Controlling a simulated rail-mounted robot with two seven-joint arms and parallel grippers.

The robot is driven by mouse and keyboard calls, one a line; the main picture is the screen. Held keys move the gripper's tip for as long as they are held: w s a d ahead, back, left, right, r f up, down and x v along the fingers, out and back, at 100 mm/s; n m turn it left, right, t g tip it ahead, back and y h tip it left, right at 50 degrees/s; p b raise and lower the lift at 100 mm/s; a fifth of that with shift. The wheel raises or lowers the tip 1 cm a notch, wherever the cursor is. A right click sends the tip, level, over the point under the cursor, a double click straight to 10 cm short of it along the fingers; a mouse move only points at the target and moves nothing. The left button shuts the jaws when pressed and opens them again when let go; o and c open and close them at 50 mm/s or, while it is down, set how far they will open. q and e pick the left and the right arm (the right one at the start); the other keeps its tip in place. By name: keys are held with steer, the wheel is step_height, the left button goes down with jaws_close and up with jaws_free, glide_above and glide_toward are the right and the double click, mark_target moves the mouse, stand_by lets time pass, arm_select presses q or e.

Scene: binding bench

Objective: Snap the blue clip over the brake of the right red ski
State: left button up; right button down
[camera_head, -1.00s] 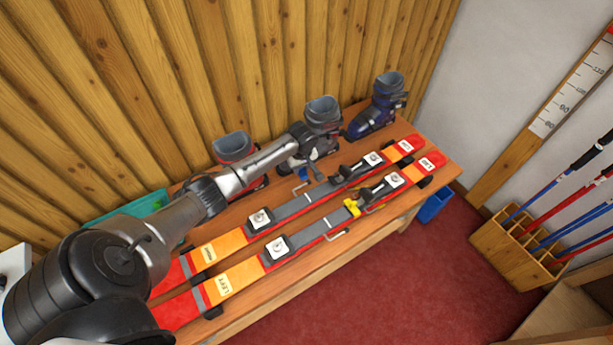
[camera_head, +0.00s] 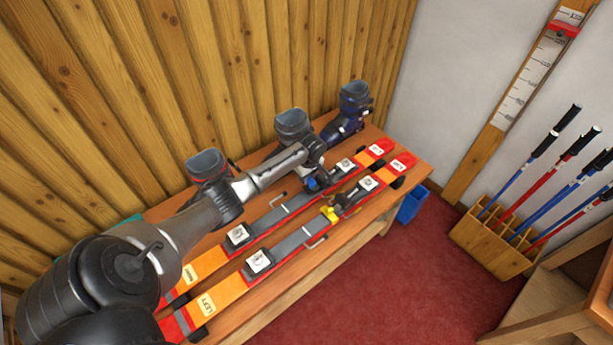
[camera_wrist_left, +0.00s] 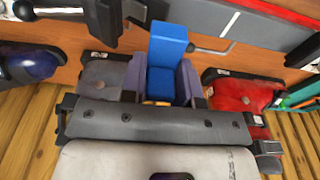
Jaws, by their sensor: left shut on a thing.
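My left gripper (camera_head: 315,181) is shut on the blue clip (camera_head: 311,185). In the left wrist view the clip (camera_wrist_left: 167,58) stands out between the two fingers. The right red ski (camera_head: 207,262), the farther of the pair, lies on the bench with its grey binding plate (camera_head: 272,218) up. The clip is near the far edge of this ski, beside its black binding part; whether they touch I cannot tell. A bent metal brake wire (camera_head: 279,197) sticks out at the ski's far side and shows in the left wrist view (camera_wrist_left: 213,49). My right gripper is not in view.
The left ski (camera_head: 226,290) lies nearer, with a yellow clip (camera_head: 329,213) on it. Ski boots stand along the wall: a red-grey one (camera_head: 208,165), a grey one (camera_head: 293,125) close behind my gripper and a blue one (camera_head: 345,124). A blue bin (camera_head: 412,205) is beyond the bench.

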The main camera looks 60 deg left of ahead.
mark_target(306, 189)
arm_select(q)
steer(key=shift+f+b, duration=2.05)
steer(key=shift+b, duration=0.15)
steer(key=shift+f, duration=0.75)
steer(key=o, duration=0.3)
steer(key=c, duration=0.4)
steer(key=shift+p, duration=0.5)
